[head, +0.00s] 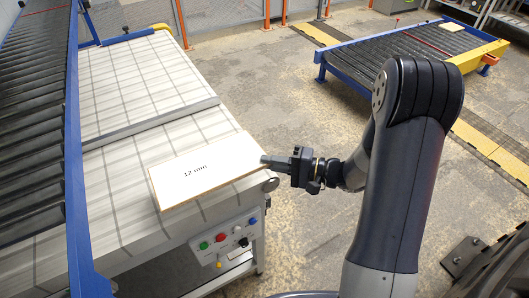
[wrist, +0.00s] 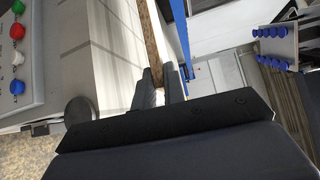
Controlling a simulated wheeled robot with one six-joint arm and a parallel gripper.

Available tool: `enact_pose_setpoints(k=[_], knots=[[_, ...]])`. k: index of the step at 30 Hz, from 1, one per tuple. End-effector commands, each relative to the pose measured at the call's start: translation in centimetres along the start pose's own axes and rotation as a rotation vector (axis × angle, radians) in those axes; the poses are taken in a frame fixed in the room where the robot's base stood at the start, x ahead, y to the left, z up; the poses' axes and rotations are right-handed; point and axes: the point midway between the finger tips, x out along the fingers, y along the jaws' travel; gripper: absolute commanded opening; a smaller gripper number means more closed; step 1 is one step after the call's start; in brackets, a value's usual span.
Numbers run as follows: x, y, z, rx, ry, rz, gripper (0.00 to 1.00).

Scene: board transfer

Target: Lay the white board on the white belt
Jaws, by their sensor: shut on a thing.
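The white board (head: 200,171), marked "12 mm", lies flat over the front end of the white belt (head: 135,75), which has grey grid lines. My gripper (head: 272,161) is shut on the board's right edge. In the wrist view my gripper (wrist: 159,85) has its two fingers on either side of the board, whose brown edge (wrist: 153,40) runs away from me. The belt (wrist: 100,40) shows to the left there. I cannot tell whether the board touches the belt or hangs slightly above it.
A grey bar (head: 150,124) crosses the belt behind the board. A blue-framed roller conveyor (head: 35,120) runs along the left. A control panel (head: 226,238) with coloured buttons is on the belt's front. Another roller conveyor (head: 400,60) stands back right, with open floor between.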

Motion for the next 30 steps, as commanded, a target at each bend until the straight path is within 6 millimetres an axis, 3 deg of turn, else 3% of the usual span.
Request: enact_pose_setpoints(k=[8,24,30], knots=[[0.1,1.4,-0.1,0.0,0.0,-0.002,0.0],[0.4,6.7,-0.5,-0.001,0.0,-0.002,0.0],[0.5,7.3,-0.5,-0.001,0.0,-0.002,0.0]])
